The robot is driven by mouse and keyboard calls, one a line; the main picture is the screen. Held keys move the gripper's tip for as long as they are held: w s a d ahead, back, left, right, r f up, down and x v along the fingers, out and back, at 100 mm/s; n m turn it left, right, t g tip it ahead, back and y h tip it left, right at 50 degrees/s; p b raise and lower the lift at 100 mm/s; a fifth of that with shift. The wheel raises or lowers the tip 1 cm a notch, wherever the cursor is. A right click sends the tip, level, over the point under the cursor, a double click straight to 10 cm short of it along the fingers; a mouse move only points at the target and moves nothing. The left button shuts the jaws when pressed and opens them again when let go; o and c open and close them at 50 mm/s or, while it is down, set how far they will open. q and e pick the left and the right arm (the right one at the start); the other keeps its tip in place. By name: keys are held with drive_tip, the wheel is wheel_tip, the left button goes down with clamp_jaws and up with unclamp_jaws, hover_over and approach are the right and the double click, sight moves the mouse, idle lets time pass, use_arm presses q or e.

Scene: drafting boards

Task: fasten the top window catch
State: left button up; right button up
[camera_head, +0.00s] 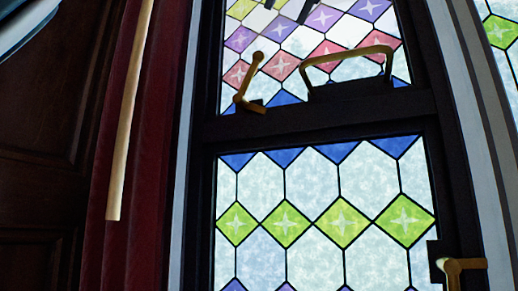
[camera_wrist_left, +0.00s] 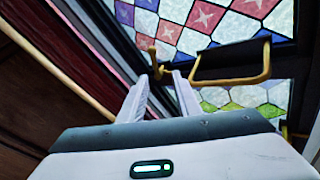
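The top window catch (camera_head: 249,82) is a small brass lever on a dark base, on the dark rail between two stained-glass panes. Its arm tilts up and slightly right, with a round knob at the end. In the left wrist view the catch (camera_wrist_left: 154,62) shows just beyond the fingertips. My left gripper (camera_wrist_left: 161,76) has two pale fingers apart, with nothing visible between them. In the head view only two dark tips, seemingly of this gripper (camera_head: 291,8), show at the top edge, above the catch. I cannot tell whether they touch anything. My right gripper is not in view.
A brass loop handle (camera_head: 347,52) stands out from the rail, right of the catch. Another brass handle (camera_head: 461,265) is at the lower right. A pale wooden pole (camera_head: 128,120) hangs before a red curtain (camera_head: 152,160) at left. Dark panelling (camera_head: 40,150) lies beyond.

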sight(252, 68)
use_arm(q)
drive_tip(key=s+a+f+m+t+h+b, duration=0.1)
drive_tip(key=a+f+m+t+h+b, duration=0.1)
drive_tip(key=a+m+h, duration=0.3)
drive_tip(key=a+h, duration=0.1)
drive_tip(key=a, duration=0.2)
drive_tip(key=shift+s+h, duration=0.3)
drive_tip(key=shift+h, duration=0.1)
drive_tip(key=w+p, duration=0.3)
drive_tip(key=w, duration=0.2)
drive_tip(key=w+d+p, duration=0.1)
drive_tip(key=w+p, duration=0.1)
drive_tip(key=w, duration=0.4)
drive_tip(key=w+d+p, duration=0.1)
drive_tip(key=w+p, duration=0.2)
drive_tip(key=w, duration=0.2)
drive_tip(key=shift+w+d+r+p, duration=0.1)
drive_tip(key=shift+w+p, duration=0.05)
drive_tip(key=shift+p, duration=0.2)
drive_tip(key=shift+w+d, duration=0.1)
drive_tip(key=shift+w, duration=0.4)
